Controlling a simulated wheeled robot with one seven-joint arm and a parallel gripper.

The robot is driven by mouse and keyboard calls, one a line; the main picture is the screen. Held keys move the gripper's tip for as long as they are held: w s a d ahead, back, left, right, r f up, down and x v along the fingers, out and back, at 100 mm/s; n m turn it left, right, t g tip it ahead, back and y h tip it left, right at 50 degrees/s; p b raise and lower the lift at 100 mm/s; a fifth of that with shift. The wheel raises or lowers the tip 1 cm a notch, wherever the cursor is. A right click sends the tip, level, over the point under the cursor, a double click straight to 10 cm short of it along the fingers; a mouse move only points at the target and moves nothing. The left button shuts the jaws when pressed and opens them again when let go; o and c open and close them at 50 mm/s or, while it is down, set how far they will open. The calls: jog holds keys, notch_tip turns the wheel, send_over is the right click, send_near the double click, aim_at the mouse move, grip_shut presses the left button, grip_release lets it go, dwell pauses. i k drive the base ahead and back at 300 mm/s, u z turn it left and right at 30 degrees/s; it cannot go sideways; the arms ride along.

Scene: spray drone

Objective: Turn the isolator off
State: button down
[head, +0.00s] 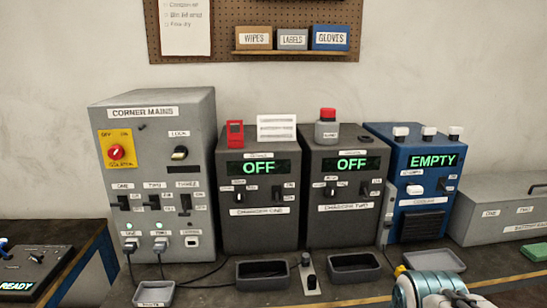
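The isolator (116,152) is a round red knob on a yellow plate, at the upper left of the grey CORNER MAINS box (150,113). OFF is printed at the plate's upper left and ON at its upper right. The knob is too small to tell which way it points. Nothing covers it. A teal and white part of my arm shows at the bottom right, far from the isolator. My gripper's fingers are not in view.
Right of the mains box stand charger one (260,190) and charger two (343,190), both displaying OFF, and a blue box (410,180) displaying EMPTY. Two green lights glow low on the mains box. Cables, small trays (264,273) and a black-knobbed post (307,272) occupy the bench front.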

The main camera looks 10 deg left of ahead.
aim_at(116, 152)
jog(key=u, duration=1.55)
jog(key=i, duration=0.9)
jog(key=z, duration=0.5)
